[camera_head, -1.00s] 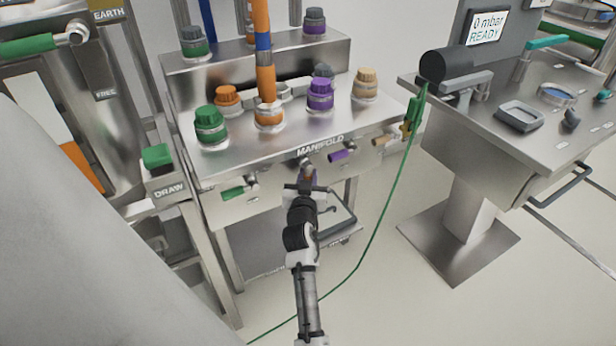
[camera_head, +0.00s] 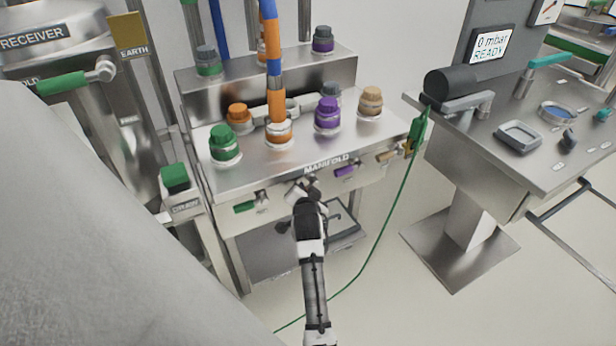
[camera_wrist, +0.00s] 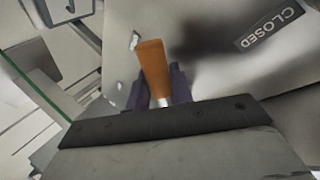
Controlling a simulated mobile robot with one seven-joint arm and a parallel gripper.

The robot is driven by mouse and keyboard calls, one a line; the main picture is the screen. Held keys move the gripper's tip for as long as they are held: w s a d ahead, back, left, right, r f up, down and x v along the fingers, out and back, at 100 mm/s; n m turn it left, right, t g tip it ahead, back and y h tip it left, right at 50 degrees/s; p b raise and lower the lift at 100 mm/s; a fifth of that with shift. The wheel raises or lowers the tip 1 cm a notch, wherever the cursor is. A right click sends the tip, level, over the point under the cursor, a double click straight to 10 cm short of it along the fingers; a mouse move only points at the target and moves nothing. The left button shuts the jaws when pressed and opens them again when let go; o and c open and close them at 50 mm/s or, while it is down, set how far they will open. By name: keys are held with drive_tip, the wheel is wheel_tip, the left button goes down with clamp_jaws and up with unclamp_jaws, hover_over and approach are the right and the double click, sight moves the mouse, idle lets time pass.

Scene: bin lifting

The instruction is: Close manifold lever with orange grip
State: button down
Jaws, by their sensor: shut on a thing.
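The manifold lever with the orange grip (camera_wrist: 153,65) shows in the wrist view, between the dark fingers of my gripper (camera_wrist: 160,88). The fingers are shut on the grip, and its upper end sticks out past them. A CLOSED label (camera_wrist: 268,28) is on the metal panel to the right of the grip. In the head view my gripper (camera_head: 302,190) is at the front face of the manifold (camera_head: 270,172), between the green lever (camera_head: 246,207) and the purple lever (camera_head: 346,171). There my wrist and fingers hide the orange grip.
A tan lever (camera_head: 388,156) and a green clamp with its cable (camera_head: 418,128) are at the manifold's right end. Capped ports, including a purple one (camera_head: 327,115), stand on top. A steel console (camera_head: 480,150) stands to the right. Open floor lies in front.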

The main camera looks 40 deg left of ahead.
drive_tip(key=shift+s+r+m+g+p, duration=0.25)
drive_tip(key=shift+m+g+p, duration=0.25)
drive_tip(key=shift+p, duration=0.15)
drive_tip(key=c, duration=1.5)
unclamp_jaws()
drive_tip(key=shift+c, duration=0.2)
drive_tip(key=b+v, duration=0.1)
drive_tip(key=v, duration=1.2)
drive_tip(key=shift+s+d+r+b, duration=0.15)
drive_tip(key=shift+s+d+b, duration=0.05)
drive_tip(key=shift+d+b, duration=0.15)
